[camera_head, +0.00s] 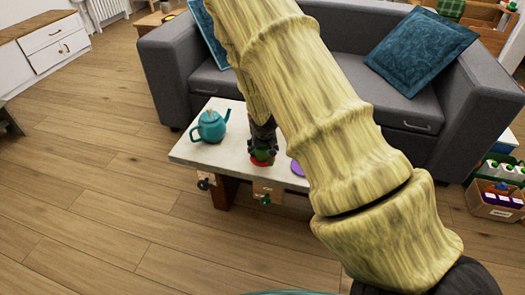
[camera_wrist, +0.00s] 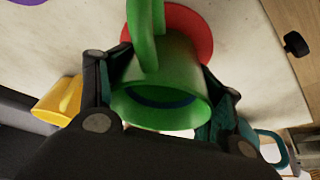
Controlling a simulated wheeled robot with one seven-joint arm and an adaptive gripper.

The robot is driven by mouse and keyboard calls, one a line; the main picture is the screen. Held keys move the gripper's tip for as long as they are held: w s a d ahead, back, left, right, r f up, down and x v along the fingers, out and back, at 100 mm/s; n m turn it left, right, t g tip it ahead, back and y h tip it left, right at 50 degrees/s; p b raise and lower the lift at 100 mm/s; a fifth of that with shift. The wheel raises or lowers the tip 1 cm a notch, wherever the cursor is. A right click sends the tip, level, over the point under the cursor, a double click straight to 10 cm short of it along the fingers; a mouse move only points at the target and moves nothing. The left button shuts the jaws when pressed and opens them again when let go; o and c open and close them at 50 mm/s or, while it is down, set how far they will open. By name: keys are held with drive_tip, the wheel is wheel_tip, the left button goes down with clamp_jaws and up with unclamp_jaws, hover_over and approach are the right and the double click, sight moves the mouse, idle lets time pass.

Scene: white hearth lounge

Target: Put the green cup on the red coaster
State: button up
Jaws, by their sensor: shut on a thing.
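The green cup (camera_head: 263,155) is held by my gripper (camera_head: 262,137) over the coffee table. In the wrist view the green cup (camera_wrist: 172,62) sits between the two dark fingers of my gripper (camera_wrist: 155,88), which are shut on its sides. The red coaster (camera_head: 261,163) shows just below the cup, and it also shows behind the cup in the wrist view (camera_wrist: 192,28). The cup overlaps the coaster and hides part of it. I cannot tell whether the cup's base touches it.
A teal teapot (camera_head: 210,127) stands left on the pale table top (camera_head: 193,152). A purple coaster (camera_head: 297,168) lies to the right, partly behind my arm. A yellow cup (camera_wrist: 60,101) shows beside my gripper in the wrist view. A grey sofa (camera_head: 171,78) stands behind the table.

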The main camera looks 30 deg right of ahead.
drive_tip(key=shift+r, duration=0.1)
drive_tip(key=o, duration=1.2)
drive_tip(key=p+v, duration=0.3)
drive_tip(key=v, duration=0.9)
